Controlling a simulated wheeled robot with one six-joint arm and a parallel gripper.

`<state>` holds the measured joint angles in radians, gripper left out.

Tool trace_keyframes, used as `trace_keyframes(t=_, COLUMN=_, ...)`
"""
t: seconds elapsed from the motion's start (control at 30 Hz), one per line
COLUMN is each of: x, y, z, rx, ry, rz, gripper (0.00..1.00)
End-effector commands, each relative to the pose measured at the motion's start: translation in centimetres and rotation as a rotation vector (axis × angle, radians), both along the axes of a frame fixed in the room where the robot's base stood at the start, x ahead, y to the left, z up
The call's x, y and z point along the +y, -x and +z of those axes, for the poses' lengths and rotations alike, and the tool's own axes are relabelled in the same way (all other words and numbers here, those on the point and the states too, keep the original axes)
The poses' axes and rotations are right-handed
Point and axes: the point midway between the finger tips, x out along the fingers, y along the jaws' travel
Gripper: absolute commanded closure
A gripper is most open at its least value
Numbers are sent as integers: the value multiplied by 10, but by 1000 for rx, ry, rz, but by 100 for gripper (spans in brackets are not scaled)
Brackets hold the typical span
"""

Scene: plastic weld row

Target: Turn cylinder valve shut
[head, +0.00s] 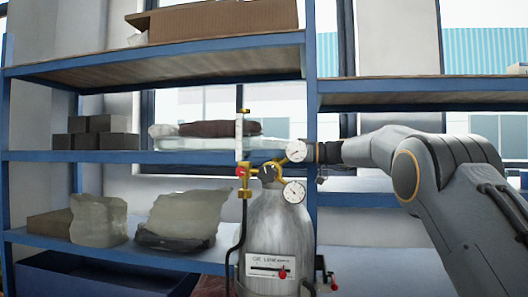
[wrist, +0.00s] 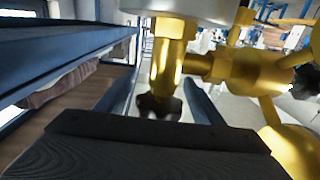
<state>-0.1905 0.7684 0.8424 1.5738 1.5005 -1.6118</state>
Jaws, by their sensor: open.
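The grey gas cylinder (head: 277,235) stands upright in front of the shelf, with a brass valve and regulator body (head: 268,164) on top. A dark round knob (head: 267,173) sits on the brass fitting. In the wrist view, a dark knob (wrist: 158,107) ends a brass stem (wrist: 167,62) and appears between my fingers; I cannot tell whether they touch it or if it is the same knob. My gripper (wrist: 163,100) is open. In the head view my gripper (head: 320,152) comes from the right, beside the upper gauge, its fingertips not clearly visible.
Two white dial gauges, upper (head: 296,150) and lower (head: 293,192), stick out right of the fitting. A clear flow tube (head: 239,135) and red knob (head: 240,171) are at its left. A blue shelf (head: 100,156) with bags and boxes stands close behind.

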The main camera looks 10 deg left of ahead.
Motion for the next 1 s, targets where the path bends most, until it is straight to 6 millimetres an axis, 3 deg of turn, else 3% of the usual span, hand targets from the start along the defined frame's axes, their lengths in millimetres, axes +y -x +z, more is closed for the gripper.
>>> trace_keyframes(t=0.17, x=0, y=0, z=-1, rx=1, ry=0, rz=0, gripper=38)
trace_keyframes(t=0.43, x=0, y=0, z=0, rx=1, ry=0, rz=0, gripper=79)
trace_keyframes(t=1.0, x=1, y=-5, z=-3, rx=-2, ry=0, rz=-111, gripper=79)
